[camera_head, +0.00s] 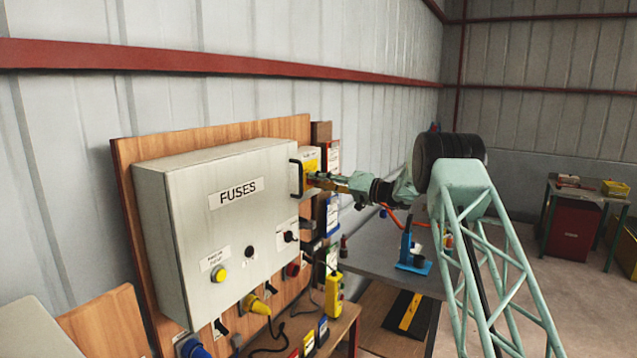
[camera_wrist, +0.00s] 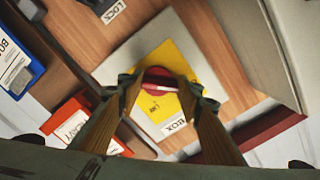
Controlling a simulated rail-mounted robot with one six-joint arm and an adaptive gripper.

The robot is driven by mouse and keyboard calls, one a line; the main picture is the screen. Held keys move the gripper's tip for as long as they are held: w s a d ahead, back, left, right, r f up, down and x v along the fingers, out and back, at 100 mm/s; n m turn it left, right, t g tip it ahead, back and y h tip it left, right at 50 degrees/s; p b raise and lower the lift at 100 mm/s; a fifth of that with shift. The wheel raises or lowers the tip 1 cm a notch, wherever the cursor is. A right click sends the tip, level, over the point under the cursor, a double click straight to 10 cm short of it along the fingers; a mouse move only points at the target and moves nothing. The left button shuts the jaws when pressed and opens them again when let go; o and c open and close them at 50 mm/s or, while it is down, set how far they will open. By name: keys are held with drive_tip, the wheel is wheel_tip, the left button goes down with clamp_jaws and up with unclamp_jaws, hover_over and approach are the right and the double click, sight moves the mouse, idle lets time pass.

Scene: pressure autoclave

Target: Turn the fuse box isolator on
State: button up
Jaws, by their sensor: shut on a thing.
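The fuse box isolator is a red rotary knob (camera_wrist: 158,75) on a yellow plate (camera_wrist: 186,60), set on a pale square box (camera_wrist: 130,57) with a label ending in "BOX". In the head view, the yellow plate (camera_head: 311,155) shows just right of the large grey FUSES cabinet (camera_head: 235,215). My gripper (camera_wrist: 160,84) is shut on the red knob, one finger on each side. A pale mark runs roughly across the knob in the wrist view. In the head view, my gripper (camera_head: 316,180) reaches in from the right, and the knob is hidden.
The cabinet's black handle (camera_head: 296,178) stands out close to the left of my gripper. Blue and red-edged label holders (camera_head: 332,213) hang on the board's right side. A grey table (camera_head: 375,255) with a blue stand (camera_head: 412,262) lies below my arm.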

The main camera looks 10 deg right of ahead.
drive_tip(key=shift+m+b, duration=0.5)
drive_tip(key=shift+b, duration=0.25)
drive_tip(key=m+b, duration=0.1)
drive_tip(key=m, duration=0.4)
drive_tip(key=m+b, duration=0.1)
drive_tip(key=m, duration=0.5)
drive_tip(key=m+b, duration=0.1)
drive_tip(key=m, duration=0.4)
drive_tip(key=shift+w+d+r+m, duration=0.2)
drive_tip(key=shift+r+m, duration=0.05)
drive_tip(key=shift+m, duration=0.15)
idle(0.3)
drive_tip(key=o, duration=0.9)
drive_tip(key=shift+s+d, duration=0.1)
